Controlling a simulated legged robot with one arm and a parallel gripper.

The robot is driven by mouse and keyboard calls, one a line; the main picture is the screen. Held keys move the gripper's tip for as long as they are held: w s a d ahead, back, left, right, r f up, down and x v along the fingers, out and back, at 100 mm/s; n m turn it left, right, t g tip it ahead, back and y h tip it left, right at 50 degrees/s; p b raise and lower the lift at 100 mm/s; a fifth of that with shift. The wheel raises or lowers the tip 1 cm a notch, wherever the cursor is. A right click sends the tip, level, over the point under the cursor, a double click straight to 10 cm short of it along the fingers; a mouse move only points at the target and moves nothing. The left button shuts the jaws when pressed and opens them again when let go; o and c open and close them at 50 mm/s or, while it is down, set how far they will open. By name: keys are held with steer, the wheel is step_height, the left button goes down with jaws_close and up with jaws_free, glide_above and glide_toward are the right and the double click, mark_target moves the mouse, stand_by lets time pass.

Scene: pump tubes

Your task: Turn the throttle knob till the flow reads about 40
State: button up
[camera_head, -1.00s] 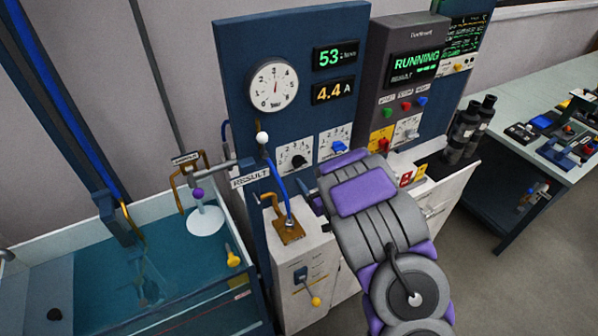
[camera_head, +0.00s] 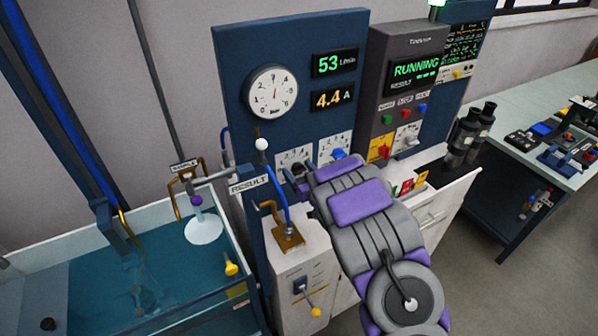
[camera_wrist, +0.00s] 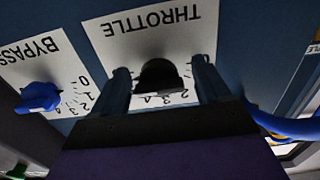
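The black throttle knob (camera_wrist: 160,76) sits on a white plate (camera_wrist: 150,38) marked THROTTLE, which appears upside down in the wrist view. My gripper (camera_wrist: 160,68) is open, with one finger on each side of the knob and a visible gap on both sides. In the head view my gripper (camera_head: 303,182) is at the throttle plate (camera_head: 286,156) and covers much of the knob. The flow display (camera_head: 334,63) shows 53 in green.
The blue bypass knob (camera_wrist: 40,97) is beside the throttle plate. An amber display (camera_head: 332,98) reads 4.4 A below the flow reading. A round gauge (camera_head: 272,91) is above the throttle. A grey control box (camera_head: 407,45) reads RUNNING. A blue hose (camera_head: 279,192) and a water tank (camera_head: 110,260) are to the left.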

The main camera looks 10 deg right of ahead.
steer(key=c, duration=1)
steer(key=shift+f+n+b, duration=0.1)
steer(key=shift+n+b, duration=0.2)
steer(key=shift+n, duration=0.1)
steer(key=n+b, duration=0.3)
steer(key=n, duration=0.2)
steer(key=shift+f, duration=0.1)
steer(key=shift+n+b, duration=0.95)
steer(key=shift+n, duration=0.25)
steer(key=o, duration=1)
steer(key=shift+o, duration=0.2)
steer(key=shift+s, duration=0.1)
